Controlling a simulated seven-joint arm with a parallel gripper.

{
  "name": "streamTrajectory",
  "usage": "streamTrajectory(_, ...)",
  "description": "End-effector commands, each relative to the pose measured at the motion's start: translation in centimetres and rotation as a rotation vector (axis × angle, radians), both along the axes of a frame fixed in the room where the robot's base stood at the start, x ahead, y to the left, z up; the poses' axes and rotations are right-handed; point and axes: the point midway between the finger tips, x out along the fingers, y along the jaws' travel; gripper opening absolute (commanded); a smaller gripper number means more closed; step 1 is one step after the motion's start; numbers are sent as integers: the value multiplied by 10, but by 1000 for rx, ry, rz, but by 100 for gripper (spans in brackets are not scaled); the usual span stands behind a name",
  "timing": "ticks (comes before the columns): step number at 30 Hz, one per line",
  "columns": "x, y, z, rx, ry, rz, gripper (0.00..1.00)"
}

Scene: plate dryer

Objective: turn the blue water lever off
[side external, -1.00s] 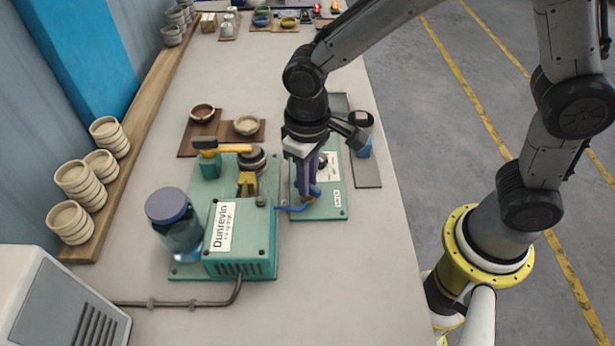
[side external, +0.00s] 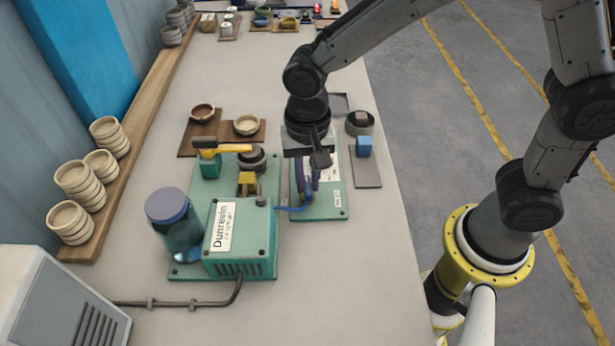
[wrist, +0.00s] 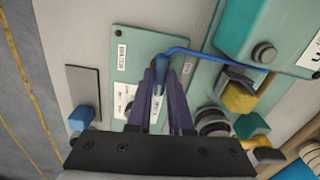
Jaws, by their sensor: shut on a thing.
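The blue water lever (wrist: 158,82) stands on the small green plate (side external: 334,206) right of the machine; a blue hose (side external: 290,209) runs from it to the machine. In the wrist view the plate (wrist: 122,48) also shows. My gripper (wrist: 159,66) points down at the plate, its purple fingers on both sides of the lever and shut on it. In the side view my gripper (side external: 305,200) hides most of the lever, so its exact angle is hard to tell there.
The green machine box (side external: 258,240) with a blue-lidded jar (side external: 168,206) stands left of my gripper. A yellow-and-black handle (side external: 222,148) lies behind it. A blue cube (side external: 364,147) and a grey pad (side external: 366,174) are to the right.

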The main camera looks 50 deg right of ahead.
Motion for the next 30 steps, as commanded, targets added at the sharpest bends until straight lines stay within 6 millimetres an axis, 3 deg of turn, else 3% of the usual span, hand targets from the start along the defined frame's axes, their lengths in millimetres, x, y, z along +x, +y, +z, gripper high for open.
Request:
streamTrajectory(9,1,0,2,1,-3,-106,0)
streamTrajectory(24,1,0,2,2,-4,-127,0)
streamTrajectory(25,1,0,2,2,-4,-127,20)
streamTrajectory(30,1,0,1,2,-3,-126,49)
